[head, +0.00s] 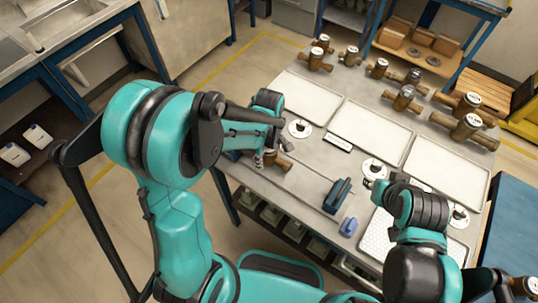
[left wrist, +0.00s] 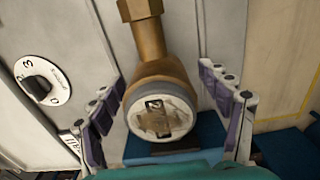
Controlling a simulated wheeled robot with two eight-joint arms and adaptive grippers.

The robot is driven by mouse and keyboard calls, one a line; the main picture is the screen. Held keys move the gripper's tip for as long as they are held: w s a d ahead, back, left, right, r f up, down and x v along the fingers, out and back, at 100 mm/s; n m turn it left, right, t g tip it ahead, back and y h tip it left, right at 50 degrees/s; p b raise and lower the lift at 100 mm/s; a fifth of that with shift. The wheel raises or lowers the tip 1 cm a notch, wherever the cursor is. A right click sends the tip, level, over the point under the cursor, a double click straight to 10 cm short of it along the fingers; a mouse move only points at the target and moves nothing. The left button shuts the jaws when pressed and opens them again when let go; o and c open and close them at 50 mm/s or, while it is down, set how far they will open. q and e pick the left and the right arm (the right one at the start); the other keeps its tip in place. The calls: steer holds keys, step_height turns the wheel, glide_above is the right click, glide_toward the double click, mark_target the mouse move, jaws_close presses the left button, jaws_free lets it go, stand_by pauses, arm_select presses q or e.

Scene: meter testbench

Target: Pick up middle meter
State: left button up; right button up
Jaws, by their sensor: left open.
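A brass meter with a round, white-rimmed face (left wrist: 160,115) lies between the two fingers of my left gripper (left wrist: 168,112) in the left wrist view. Gaps show on both sides of it, so the fingers are open and apart from it. In the head view the left gripper (head: 268,155) is at the table's near left edge, partly covering this meter (head: 283,163). Other brass meters stand at the back: a left group (head: 317,60), a middle group (head: 403,99) and a right group (head: 468,126). My right gripper (head: 374,184) is near the middle dial; its fingers are unclear.
The grey table holds white trays (head: 371,131), a left dial (head: 300,128), a middle dial (head: 374,169) and a right dial (head: 459,216). A dark blue device (head: 338,196) and a small blue object (head: 348,227) sit near the front. A shelf (head: 420,52) stands behind.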

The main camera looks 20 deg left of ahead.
arm_select(q)
jaws_close()
